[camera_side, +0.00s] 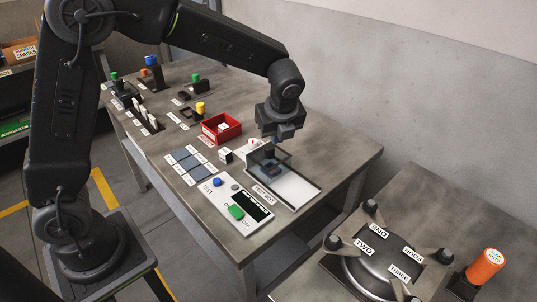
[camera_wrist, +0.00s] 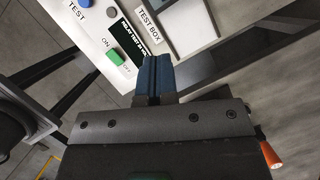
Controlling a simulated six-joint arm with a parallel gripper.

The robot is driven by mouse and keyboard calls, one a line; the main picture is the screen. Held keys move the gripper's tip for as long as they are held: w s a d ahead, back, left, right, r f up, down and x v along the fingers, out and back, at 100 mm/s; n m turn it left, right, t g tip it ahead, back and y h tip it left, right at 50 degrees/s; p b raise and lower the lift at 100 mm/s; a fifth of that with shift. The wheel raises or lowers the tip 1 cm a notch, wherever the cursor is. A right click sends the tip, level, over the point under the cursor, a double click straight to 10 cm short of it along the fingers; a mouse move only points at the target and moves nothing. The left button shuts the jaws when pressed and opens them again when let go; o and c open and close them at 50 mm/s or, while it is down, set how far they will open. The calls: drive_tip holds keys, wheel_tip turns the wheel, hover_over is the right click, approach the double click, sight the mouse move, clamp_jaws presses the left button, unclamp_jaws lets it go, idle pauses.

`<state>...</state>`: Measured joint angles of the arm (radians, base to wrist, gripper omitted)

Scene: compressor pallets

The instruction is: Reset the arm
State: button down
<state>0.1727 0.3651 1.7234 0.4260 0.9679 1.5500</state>
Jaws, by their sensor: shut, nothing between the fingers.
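My gripper (camera_side: 275,166) hangs low over the test box area near the table's right end in the side view. Its dark blue fingers (camera_wrist: 153,76) are together with nothing between them in the wrist view. The test box (camera_side: 290,187), a pale tray with a clear raised part, lies under and beside the gripper. I cannot tell whether the fingers touch it. The white test panel (camera_side: 228,200) with a blue button, a dark display and a green switch (camera_side: 236,212) lies to its left. The green switch also shows in the wrist view (camera_wrist: 115,56).
A red bin (camera_side: 221,128) holds a small white item, and dark blue pads (camera_side: 187,163) lie near it. Small coloured-top fixtures stand at the far end. A second table carries a round compressor (camera_side: 385,262) with clamps and an orange cylinder (camera_side: 484,266).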

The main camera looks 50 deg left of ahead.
drive_tip(key=s+r+n+t+h, duration=0.1)
drive_tip(key=s+r+n, duration=0.2)
drive_tip(key=s+n, duration=0.4)
drive_tip(key=s+a+r+n+t+h, duration=0.1)
drive_tip(key=s+r+n, duration=0.2)
drive_tip(key=s+n, duration=0.5)
drive_tip(key=s+r+n+t+h, duration=0.1)
drive_tip(key=s+r+n, duration=0.2)
drive_tip(key=s+n, duration=0.4)
drive_tip(key=shift+s+a+r+h, duration=0.15)
drive_tip(key=shift+s+r+h, duration=0.15)
drive_tip(key=shift+s, duration=0.55)
